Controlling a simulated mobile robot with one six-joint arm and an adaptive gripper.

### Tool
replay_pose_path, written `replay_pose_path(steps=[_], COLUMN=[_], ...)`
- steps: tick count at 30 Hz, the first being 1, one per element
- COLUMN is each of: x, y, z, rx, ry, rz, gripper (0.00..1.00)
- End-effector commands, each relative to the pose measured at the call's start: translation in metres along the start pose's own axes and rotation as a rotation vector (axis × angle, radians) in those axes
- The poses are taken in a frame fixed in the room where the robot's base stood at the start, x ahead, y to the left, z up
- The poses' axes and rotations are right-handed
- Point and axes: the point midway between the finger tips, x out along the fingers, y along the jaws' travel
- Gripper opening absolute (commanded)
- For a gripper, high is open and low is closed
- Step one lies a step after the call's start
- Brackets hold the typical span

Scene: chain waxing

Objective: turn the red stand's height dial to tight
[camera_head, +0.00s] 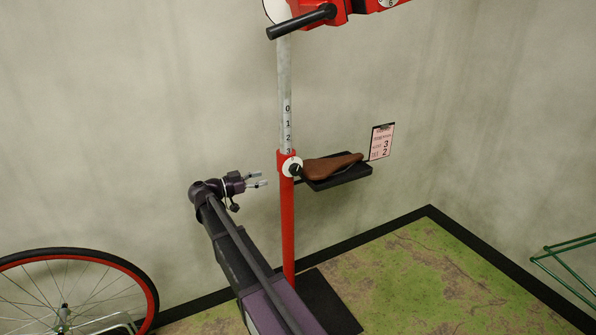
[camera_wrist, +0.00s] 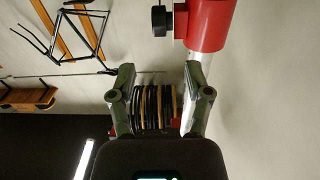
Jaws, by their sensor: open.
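The red stand (camera_head: 288,230) stands upright, with a silver tube (camera_head: 285,75) numbered from 0 to 3 rising from its red collar. The height dial (camera_head: 292,167) is a black knob on a white disc at the collar's front. In the wrist view the black knob (camera_wrist: 160,20) and red collar (camera_wrist: 208,25) are at the top, beyond my fingertips. The dial's setting is too small to read. My gripper (camera_head: 260,180) is open and empty, left of the dial and apart from it. Both fingers of my gripper (camera_wrist: 157,76) show in the wrist view, with nothing between them but background.
A brown saddle (camera_head: 332,166) lies on a black tray (camera_head: 345,178) right of the collar, with a sign (camera_head: 381,141) behind. A red clamp head with a black handle (camera_head: 302,21) is above.

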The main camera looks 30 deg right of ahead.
Motion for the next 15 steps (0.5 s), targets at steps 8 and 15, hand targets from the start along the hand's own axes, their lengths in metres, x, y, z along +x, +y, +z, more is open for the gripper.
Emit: replay_pose_path(steps=[8,15], x=[0.010,0.037], y=[0.000,0.000], z=[0.000,0.000], rx=[-0.001,-0.002], ry=[-0.001,-0.001], rz=[0.000,0.001], gripper=[0.64,0.64])
